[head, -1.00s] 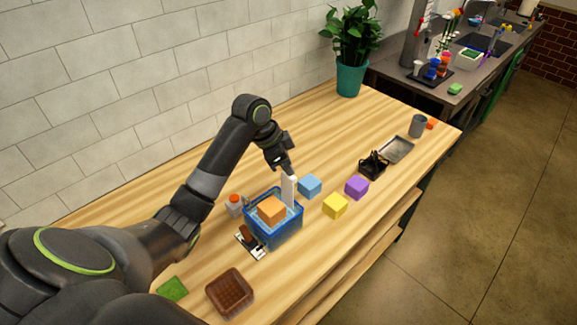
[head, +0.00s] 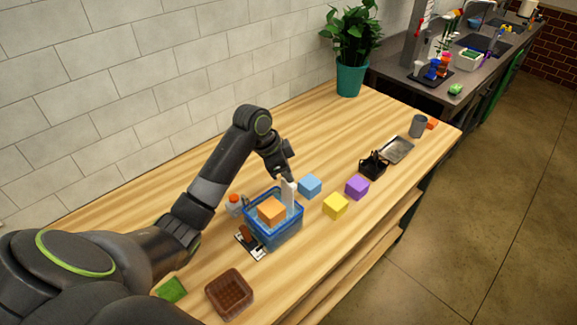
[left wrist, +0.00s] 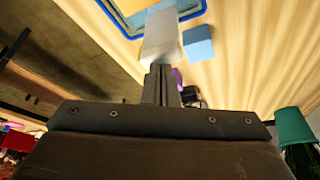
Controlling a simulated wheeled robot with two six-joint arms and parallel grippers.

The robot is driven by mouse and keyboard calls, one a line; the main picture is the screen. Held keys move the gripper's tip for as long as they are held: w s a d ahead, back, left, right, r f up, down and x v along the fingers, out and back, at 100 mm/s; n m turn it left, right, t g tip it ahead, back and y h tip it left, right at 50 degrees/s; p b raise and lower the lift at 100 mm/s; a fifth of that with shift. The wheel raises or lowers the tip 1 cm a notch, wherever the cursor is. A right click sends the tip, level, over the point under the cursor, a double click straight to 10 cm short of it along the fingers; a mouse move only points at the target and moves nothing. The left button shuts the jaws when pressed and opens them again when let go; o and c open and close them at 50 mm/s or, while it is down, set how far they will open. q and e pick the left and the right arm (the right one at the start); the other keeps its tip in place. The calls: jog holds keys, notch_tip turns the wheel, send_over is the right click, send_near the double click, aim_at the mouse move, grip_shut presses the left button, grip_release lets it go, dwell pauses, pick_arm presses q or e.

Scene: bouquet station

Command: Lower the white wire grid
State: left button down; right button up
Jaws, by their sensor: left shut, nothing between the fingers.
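A white upright panel (head: 289,196), which I take for the wire grid, stands at the right side of a blue-rimmed bin (head: 277,238). Its mesh cannot be made out. In the left wrist view the white panel (left wrist: 162,36) lies just beyond the fingertips, over the bin's blue rim (left wrist: 120,18). My left gripper (head: 288,179) is shut and empty, pointing down at the panel's top edge. It appears to touch it, though contact is not clear. The shut fingers also show in the left wrist view (left wrist: 161,72). An orange block (head: 271,211) sits in the bin. My right gripper is not in view.
Blue (head: 310,186), yellow (head: 335,206) and purple (head: 357,187) blocks stand right of the bin. An orange-topped container (head: 234,204) is close on its left. A brown tray (head: 229,291) is in front. The wall runs behind; the table's front right is clear.

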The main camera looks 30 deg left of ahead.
pick_arm(q)
jog(key=shift+f, duration=0.25)
jog(key=shift+f+b, duration=0.35)
jog(key=shift+f, duration=0.35)
jog(key=shift+r+p, duration=1.55)
jog(key=shift+p, duration=0.1)
jog(key=shift+r+p, duration=0.4)
jog(key=shift+r, duration=0.6)
